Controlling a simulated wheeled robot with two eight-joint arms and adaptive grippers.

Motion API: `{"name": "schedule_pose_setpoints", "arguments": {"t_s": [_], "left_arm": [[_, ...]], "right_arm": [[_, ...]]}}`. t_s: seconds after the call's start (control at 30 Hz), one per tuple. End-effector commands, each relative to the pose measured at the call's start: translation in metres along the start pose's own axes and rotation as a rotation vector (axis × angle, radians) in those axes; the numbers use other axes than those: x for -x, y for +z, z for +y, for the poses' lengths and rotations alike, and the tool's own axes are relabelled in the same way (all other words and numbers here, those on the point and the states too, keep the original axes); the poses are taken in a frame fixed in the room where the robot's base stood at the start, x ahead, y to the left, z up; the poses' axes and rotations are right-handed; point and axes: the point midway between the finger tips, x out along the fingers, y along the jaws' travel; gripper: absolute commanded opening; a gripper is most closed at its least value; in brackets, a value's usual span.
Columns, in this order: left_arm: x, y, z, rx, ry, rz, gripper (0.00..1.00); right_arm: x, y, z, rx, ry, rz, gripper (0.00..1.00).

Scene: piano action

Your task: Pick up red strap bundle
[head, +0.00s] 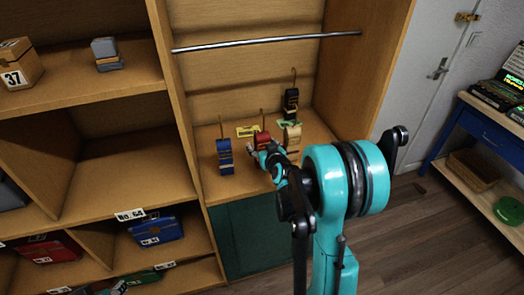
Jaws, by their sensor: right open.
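The red strap bundle (262,138) stands on the wooden shelf floor of the right-hand cabinet bay, below the metal rod. It is small and partly hidden by my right gripper (264,155). The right gripper is open, with its fingers at the lower front of the red bundle. I cannot tell whether they touch it. What looks like the tip of my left gripper (112,288) shows at the bottom left edge, too cut off to tell its state.
A blue bundle (225,156) stands left of the red one, a tan bundle (292,138) close on its right, and a black bundle (291,103) behind. A metal rod (265,41) spans the bay above. A side wall (366,60) bounds the bay on the right.

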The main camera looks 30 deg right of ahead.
Motion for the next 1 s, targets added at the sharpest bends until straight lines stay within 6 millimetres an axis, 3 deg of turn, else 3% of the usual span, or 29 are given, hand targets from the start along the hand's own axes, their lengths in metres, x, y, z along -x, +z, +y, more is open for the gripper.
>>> {"name": "schedule_pose_setpoints", "arguments": {"t_s": [0.03, 0.23, 0.57, 0.77, 0.87, 1.0], "left_arm": [[0.000, 0.000, 0.000, 0.000, 0.000, 0.000, 0.40], [0.000, 0.000, 0.000, 0.000, 0.000, 0.000, 0.40], [0.001, -0.001, 0.000, 0.000, 0.000, 0.000, 0.40], [0.009, -0.007, 0.000, 0.000, 0.000, 0.000, 0.40], [0.017, -0.012, 0.000, 0.000, 0.000, 0.000, 0.40], [0.025, -0.018, 0.000, 0.000, 0.000, 0.000, 0.40]], "right_arm": [[0.000, 0.000, 0.000, 0.000, 0.000, 0.000, 0.60], [0.000, 0.000, 0.000, 0.000, 0.000, 0.000, 0.07], [0.001, -0.003, 0.000, 0.000, 0.000, 0.000, 0.07], [0.009, -0.022, 0.000, 0.000, 0.000, 0.000, 0.07], [0.016, -0.041, 0.000, 0.000, 0.000, 0.000, 0.07], [0.042, -0.051, 0.024, -0.006, 0.006, 0.001, 0.07]]}}
